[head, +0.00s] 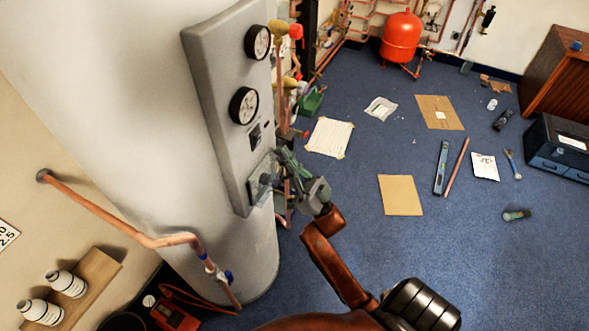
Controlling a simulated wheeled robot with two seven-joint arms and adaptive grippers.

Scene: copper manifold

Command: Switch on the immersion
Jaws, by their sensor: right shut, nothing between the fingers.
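A grey control panel (213,75) is fixed to the side of a large pale cylinder (130,120). It carries two round black-rimmed gauges, the upper gauge (258,42) and the lower gauge (244,105). Below them is a small dark switch (255,135) with a small reddish mark beside it. Lower still is a greenish-grey box (262,180) with a dark part on its face; its switch position is too small to tell. My right gripper (281,156) is shut and empty, close to the right side of this box. I cannot tell whether they touch. My left gripper is out of view.
Copper pipes and valves run behind the panel. A copper pipe (110,218) crosses the cylinder's lower left. Cardboard (400,195), papers, a blue level (441,168) and tools lie on the blue floor. A red vessel (401,37) stands at the back, a toolbox (560,147) at right.

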